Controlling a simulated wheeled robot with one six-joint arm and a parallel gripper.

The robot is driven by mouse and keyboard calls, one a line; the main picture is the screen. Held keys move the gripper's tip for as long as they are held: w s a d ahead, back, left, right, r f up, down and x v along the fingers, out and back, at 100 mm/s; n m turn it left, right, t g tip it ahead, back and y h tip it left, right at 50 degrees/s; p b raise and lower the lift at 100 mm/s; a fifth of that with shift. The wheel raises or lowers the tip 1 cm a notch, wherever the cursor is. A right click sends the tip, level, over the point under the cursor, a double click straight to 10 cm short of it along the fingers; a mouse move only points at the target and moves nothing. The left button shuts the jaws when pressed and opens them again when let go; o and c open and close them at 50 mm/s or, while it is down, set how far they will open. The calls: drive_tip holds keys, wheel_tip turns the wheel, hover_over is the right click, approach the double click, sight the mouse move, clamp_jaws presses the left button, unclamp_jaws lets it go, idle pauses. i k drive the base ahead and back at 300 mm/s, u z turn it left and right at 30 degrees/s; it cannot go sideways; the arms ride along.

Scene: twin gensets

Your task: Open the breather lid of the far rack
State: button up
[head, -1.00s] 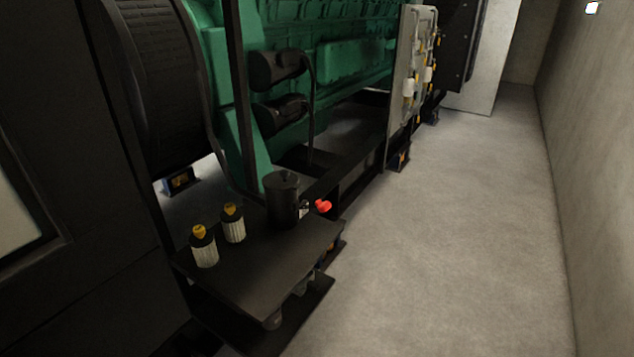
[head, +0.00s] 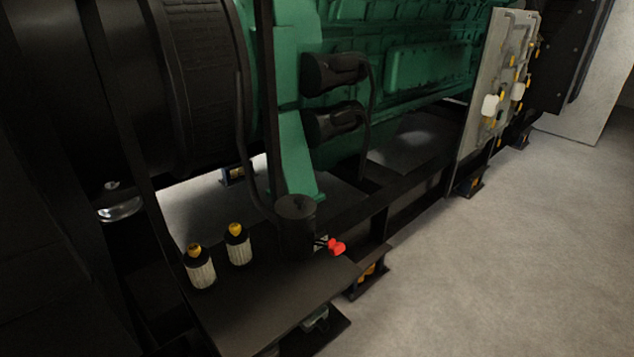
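My gripper is not in view. A grey upright panel (head: 493,90) with white and yellow parts stands at the side of the green engine, at the far right; its parts are too small to tell a breather lid. A nearer dark shelf (head: 275,290) holds a black canister (head: 296,235) with a round dark top (head: 295,206) that looks closed. A red handle (head: 336,247) sits at the canister's right side. Which of these is the far rack's breather I cannot tell.
Two white bottles with yellow caps, one left (head: 200,270) and one right (head: 238,246), stand on the shelf. The green engine (head: 430,70) sits on a dark base frame (head: 400,205). Bare floor (head: 510,260) lies clear at the right.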

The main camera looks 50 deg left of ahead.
sight(293, 207)
drive_tip(key=u, duration=0.45)
drive_tip(key=i, duration=1)
drive_tip(key=u, duration=1.25)
drive_tip(key=i, duration=0.45)
drive_tip(key=u, duration=0.3)
